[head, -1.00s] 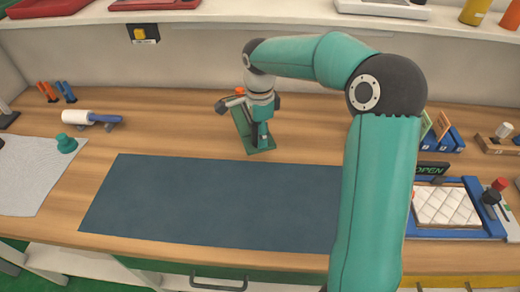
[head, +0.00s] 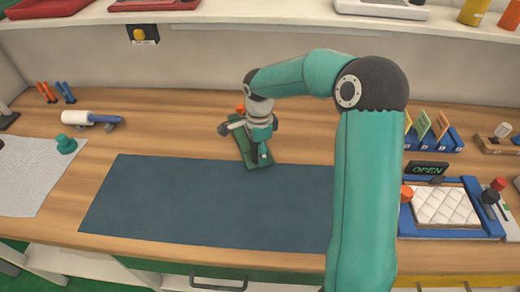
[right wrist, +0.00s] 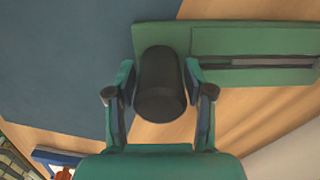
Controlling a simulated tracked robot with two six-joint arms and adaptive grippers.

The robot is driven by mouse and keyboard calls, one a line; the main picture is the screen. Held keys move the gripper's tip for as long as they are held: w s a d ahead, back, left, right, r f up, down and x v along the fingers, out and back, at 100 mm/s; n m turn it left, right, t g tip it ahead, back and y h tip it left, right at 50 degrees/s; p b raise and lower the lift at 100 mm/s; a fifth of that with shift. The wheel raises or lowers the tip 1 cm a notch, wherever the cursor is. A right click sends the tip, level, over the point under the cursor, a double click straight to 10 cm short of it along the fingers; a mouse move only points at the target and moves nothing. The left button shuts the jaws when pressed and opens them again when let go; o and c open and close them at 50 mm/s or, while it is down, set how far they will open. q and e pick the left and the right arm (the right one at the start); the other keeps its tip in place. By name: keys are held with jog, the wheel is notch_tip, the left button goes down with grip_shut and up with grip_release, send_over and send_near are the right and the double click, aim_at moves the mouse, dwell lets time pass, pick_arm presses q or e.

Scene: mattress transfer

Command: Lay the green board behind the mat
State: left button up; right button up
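The green board (head: 243,150) lies at a slant behind the dark blue mat (head: 170,205) in the head view. Its front end reaches over the mat's back edge. It also shows in the right wrist view (right wrist: 255,40), with a long dark slot and one end over the mat (right wrist: 60,60). My right gripper (head: 262,150) is above the board. In the right wrist view its fingers (right wrist: 160,80) close on both sides of a dark upright handle (right wrist: 160,95), which appears to belong to the board. Whether the board is lifted is unclear. My left gripper is not in view.
A lint roller (head: 90,119) and green knob (head: 66,144) are at the left. An OPEN sign (head: 428,168), a blue card rack (head: 440,138) and a blue tray with a white quilted pad (head: 443,206) are at the right. Wood behind the mat's left part is clear.

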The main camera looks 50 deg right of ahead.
jog(key=shift+o, duration=0.6)
jog(key=shift+r, duration=0.15)
notch_tip(320, 180, up, 12)
jog(key=shift+f, duration=0.1)
dwell(0.4)
